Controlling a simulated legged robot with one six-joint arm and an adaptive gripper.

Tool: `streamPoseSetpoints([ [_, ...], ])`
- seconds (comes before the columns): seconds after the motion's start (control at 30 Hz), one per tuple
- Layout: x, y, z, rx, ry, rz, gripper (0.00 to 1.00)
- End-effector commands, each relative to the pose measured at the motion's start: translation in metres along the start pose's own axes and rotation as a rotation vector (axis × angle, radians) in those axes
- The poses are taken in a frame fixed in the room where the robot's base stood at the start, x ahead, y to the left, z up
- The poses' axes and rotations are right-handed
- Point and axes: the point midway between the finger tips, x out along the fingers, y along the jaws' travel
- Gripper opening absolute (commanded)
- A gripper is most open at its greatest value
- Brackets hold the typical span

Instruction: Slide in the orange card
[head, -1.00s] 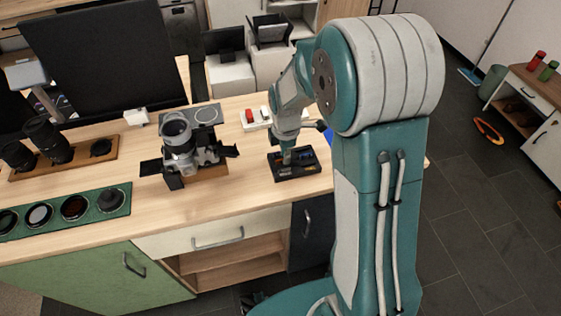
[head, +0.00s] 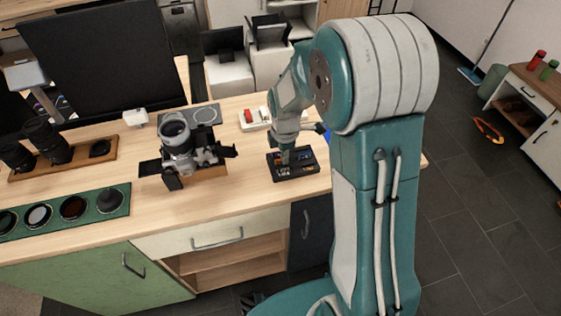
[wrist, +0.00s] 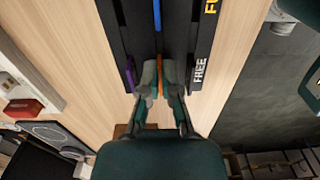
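The orange card (wrist: 160,72) shows in the wrist view as a thin strip in a slot of the black card case (wrist: 203,40). My gripper (wrist: 160,76) has its two fingertips drawn close on either side of the card, and orange fills the narrow gap between them. The fingertips hide part of the card, so how deep it sits cannot be told. In the head view my gripper (head: 291,154) points down over the case (head: 301,172). A blue card (wrist: 157,18) is farther along the same row. A purple card (wrist: 130,72) is in the slot row to the left.
The case carries white "FREE" lettering (wrist: 199,69). A camera on a stand (head: 180,145) is left of the case. A white box with a red part (head: 252,117) lies behind it. Bare wooden tabletop (head: 232,195) lies in front, with the table's edge close by.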

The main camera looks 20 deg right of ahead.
Motion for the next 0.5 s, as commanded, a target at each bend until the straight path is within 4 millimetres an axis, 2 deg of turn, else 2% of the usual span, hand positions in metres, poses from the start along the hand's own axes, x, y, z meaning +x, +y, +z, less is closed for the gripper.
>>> streamPoseSetpoints([
  [0.5,-0.022,0.001,0.0,0.0,0.0,0.003,0.0],
])
